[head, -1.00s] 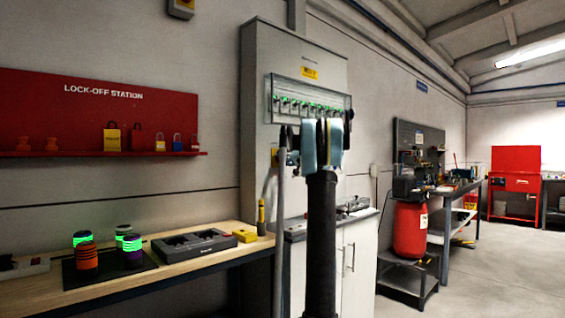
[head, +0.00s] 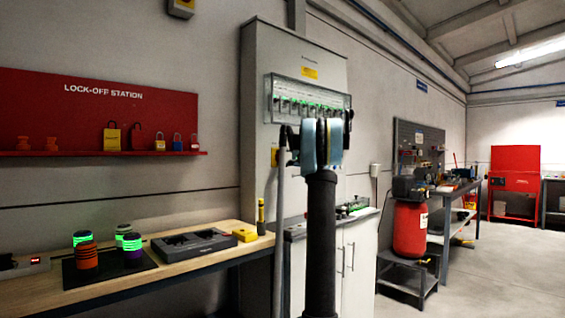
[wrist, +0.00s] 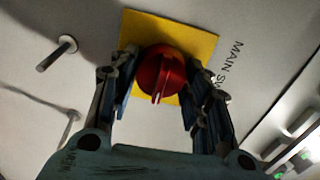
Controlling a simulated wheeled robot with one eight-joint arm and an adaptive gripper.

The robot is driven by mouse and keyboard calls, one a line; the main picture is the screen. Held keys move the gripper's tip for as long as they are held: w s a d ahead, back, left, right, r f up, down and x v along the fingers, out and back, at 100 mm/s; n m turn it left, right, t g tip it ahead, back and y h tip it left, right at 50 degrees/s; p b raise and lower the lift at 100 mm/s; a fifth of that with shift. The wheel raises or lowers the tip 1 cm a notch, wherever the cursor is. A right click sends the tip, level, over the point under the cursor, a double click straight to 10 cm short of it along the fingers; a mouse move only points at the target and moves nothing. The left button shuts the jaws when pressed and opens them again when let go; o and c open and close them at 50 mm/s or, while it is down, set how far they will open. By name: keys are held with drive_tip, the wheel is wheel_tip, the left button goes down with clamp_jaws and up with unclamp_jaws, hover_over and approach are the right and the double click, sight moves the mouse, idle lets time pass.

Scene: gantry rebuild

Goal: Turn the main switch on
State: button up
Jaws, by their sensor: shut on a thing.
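The main switch is a red rotary knob (wrist: 162,70) on a yellow plate (wrist: 195,42). Part of the lettering "MAIN SW" (wrist: 232,65) shows beside it in the wrist view. My gripper (wrist: 158,82) has one finger on each side of the knob and is shut on it. The knob's raised ridge points toward the bottom of the wrist view. In the head view my gripper (head: 322,145) is in front of the grey cabinet (head: 258,90) and hides the switch.
A row of breakers (head: 310,98) with green marks sits behind a clear cover above my gripper. A metal peg (wrist: 57,53) sticks out beside the yellow plate. A wooden bench (head: 200,262) stands at left, a white cupboard (head: 357,255) below. The floor at right (head: 500,270) is open.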

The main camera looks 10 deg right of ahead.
drive_tip(key=shift+d+m, duration=0.2)
drive_tip(key=shift+m, duration=0.1)
drive_tip(key=o, duration=1)
drive_tip(key=shift+w+f, duration=0.15)
drive_tip(key=shift+o, duration=0.2)
drive_tip(key=v, duration=1.2)
drive_tip(key=shift+a, duration=0.15)
